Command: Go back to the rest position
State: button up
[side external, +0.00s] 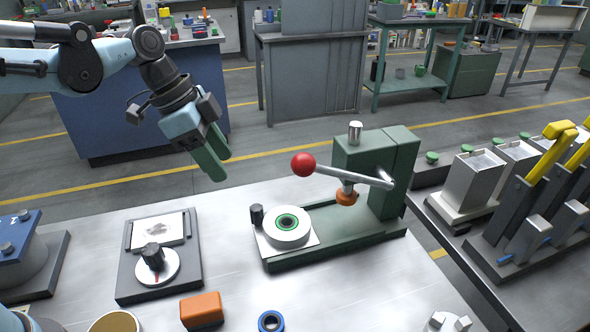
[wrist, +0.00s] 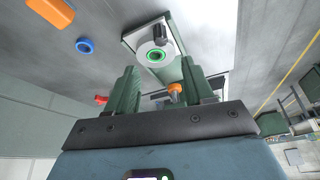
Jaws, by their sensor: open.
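My gripper (side external: 213,160) hangs in the air above the back edge of the metal table, left of the green press, with its green fingers pointing down. In the wrist view my gripper (wrist: 160,92) shows two green fingers spread apart with nothing between them. The green press (side external: 375,170) stands on the table with a red ball-ended lever (side external: 303,165) and an orange tip (side external: 347,197). A white disc with a green ring (side external: 287,226) sits on the press base and also shows in the wrist view (wrist: 155,55).
A dial device (side external: 157,266) lies left of the press. An orange block (side external: 201,309), a blue ring (side external: 271,321) and a tan round container (side external: 116,321) are near the front. Yellow-handled levers (side external: 545,160) stand on a right-hand table. Bare table surrounds the press's left side.

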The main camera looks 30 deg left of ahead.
jog(key=s+a+f+n+t+y, duration=0.3)
jog(key=s+a+n+t, duration=0.2)
jog(key=s+a+n, duration=0.4)
jog(key=shift+a+n+y, duration=0.4)
jog(key=shift+a+n, duration=0.1)
jog(key=shift+n, duration=1)
